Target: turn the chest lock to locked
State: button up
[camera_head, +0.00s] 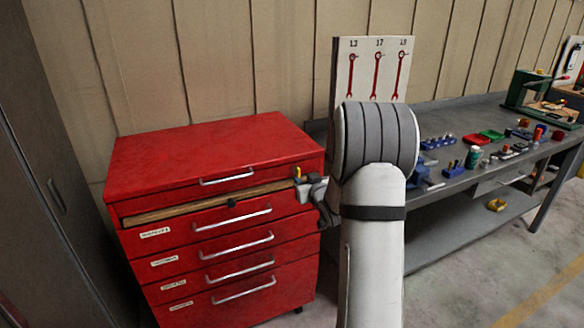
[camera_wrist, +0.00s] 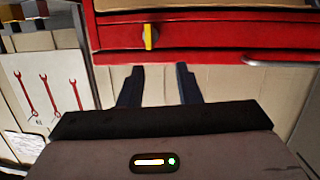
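The red tool chest (camera_head: 215,153) stands left of centre in the head view. Its lock is a small yellow lever (camera_head: 297,172) near the chest's right front corner. In the wrist view the yellow lever (camera_wrist: 150,37) stands upright in the picture on the red front, above my fingertips and slightly left of midway between them. My gripper (camera_wrist: 159,72) is open with nothing between its two dark fingers. It appears apart from the lever. In the head view my gripper (camera_head: 313,188) is beside the chest's right front corner, partly hidden by my arm.
A wrench board (camera_head: 375,70) stands behind my arm. A grey workbench (camera_head: 450,187) with several small parts and a green-framed machine (camera_head: 535,95) lies right. A grey cabinet (camera_head: 50,170) is at left. Several drawer handles (camera_head: 235,217) project from the chest front.

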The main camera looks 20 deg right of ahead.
aim_at(299, 170)
jog(key=w, duration=0.3)
jog(key=w+d+f+t+y+p, duration=0.1)
jog(key=w, duration=0.2)
jog(key=w+d+t+p, duration=0.1)
jog(key=w, duration=0.2)
jog(key=shift+d+f, duration=0.15)
jog(key=shift+f, duration=0.25)
jog(key=shift+c, duration=0.4)
jog(key=shift+s, duration=0.1)
grip_shut()
